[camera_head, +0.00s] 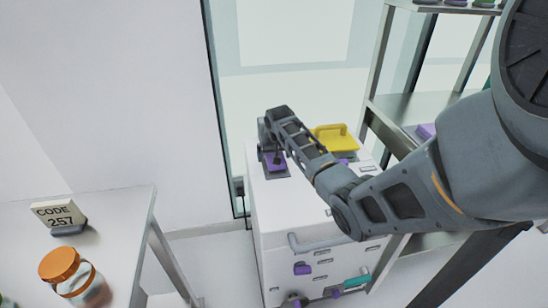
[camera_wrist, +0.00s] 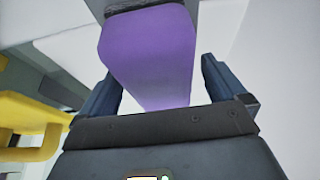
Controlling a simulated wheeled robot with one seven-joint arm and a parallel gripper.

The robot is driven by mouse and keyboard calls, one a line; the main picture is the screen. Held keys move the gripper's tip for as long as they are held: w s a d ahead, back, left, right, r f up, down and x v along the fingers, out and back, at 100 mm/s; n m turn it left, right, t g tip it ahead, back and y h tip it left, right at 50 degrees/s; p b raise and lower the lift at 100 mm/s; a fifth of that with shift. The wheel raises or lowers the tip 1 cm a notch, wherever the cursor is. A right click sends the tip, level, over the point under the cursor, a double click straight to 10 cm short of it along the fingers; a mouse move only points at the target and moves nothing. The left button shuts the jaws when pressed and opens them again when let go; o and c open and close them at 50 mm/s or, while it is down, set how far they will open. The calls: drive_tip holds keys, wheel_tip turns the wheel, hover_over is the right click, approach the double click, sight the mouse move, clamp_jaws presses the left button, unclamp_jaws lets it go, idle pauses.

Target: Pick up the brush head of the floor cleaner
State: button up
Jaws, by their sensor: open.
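A purple block with a dark edge, which looks like the brush head (camera_head: 275,163), sits on a dark base on top of the white cart (camera_head: 262,215). It fills the upper middle of the wrist view (camera_wrist: 150,55). My gripper (camera_head: 272,152) is over the purple block at the cart's far left. In the wrist view my gripper (camera_wrist: 158,78) is open, with one finger on each side of the purple block. A gap shows beside the right finger; I cannot tell whether the left one touches. My arm hides part of the cart top.
A yellow handled part (camera_head: 332,137) stands on the cart, right of my gripper, and shows at left in the wrist view (camera_wrist: 30,125). A table (camera_head: 125,215) at left holds an orange-lidded jar (camera_head: 60,265) and a code sign (camera_head: 58,214). A metal shelf (camera_head: 410,107) stands at right.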

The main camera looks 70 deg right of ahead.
drive_tip(key=shift+c, duration=0.4)
drive_tip(key=c, duration=1.1)
drive_tip(key=shift+r, duration=0.1)
drive_tip(key=shift+r, duration=0.55)
wheel_tip(320, 180, up, 3)
drive_tip(key=shift+w+f, duration=0.1)
drive_tip(key=s+r, duration=0.2)
drive_tip(key=s, duration=0.2)
drive_tip(key=s+d+r+b, duration=0.1)
drive_tip(key=s+r, duration=0.1)
drive_tip(key=s, duration=0.1)
drive_tip(key=s+d+r, duration=0.1)
drive_tip(key=s+r, duration=0.2)
drive_tip(key=s, duration=0.1)
drive_tip(key=shift+s+d, duration=0.2)
drive_tip(key=shift+s, duration=0.15)
